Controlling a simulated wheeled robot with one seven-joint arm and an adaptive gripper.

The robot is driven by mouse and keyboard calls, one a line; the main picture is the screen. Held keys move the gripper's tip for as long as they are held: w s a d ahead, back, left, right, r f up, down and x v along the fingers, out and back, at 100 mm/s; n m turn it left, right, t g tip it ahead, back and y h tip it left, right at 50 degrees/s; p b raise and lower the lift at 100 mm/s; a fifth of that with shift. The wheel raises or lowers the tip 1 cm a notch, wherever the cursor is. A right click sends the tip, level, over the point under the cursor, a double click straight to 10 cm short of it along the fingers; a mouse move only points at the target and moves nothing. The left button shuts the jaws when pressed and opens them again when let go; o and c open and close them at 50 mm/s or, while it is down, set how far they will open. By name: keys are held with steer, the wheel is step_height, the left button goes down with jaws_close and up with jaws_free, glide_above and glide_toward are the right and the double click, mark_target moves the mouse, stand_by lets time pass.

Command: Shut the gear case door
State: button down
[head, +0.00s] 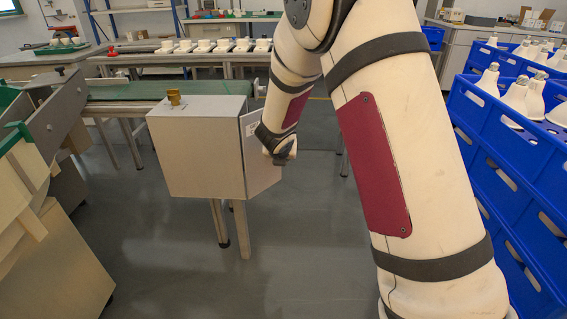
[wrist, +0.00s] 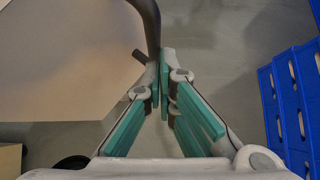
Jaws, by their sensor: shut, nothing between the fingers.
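The gear case (head: 195,152) is a pale grey-beige box on legs, left of centre in the head view. Its door (head: 258,172) appears as a panel standing out from the box's right side, open at an angle. My gripper (head: 284,152) is beside this panel, at its right. In the wrist view my gripper (wrist: 165,60) has its teal-padded fingers together and empty. A large beige panel (wrist: 65,65) fills the left there, with a dark curved bar (wrist: 151,20) close to the fingertips. Whether they touch is unclear. My arm hides part of the door.
A brass-coloured fitting (head: 173,97) stands on the case. A green-topped conveyor (head: 120,92) runs behind it. Blue crates (head: 500,165) with white bulbs are stacked at the right, also at the wrist view's right (wrist: 290,105). Grey floor (head: 310,235) is clear in front.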

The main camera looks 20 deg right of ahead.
steer(key=w, duration=0.2)
steer(key=w+p, duration=0.1)
steer(key=w, duration=0.2)
steer(key=shift+a, duration=0.2)
steer(key=shift+w, duration=0.15)
steer(key=shift+w+a+n+y, duration=0.2)
steer(key=shift+w+n+y, duration=0.3)
steer(key=shift+n, duration=0.2)
steer(key=shift+w+a, duration=0.4)
steer(key=shift+w, duration=0.3)
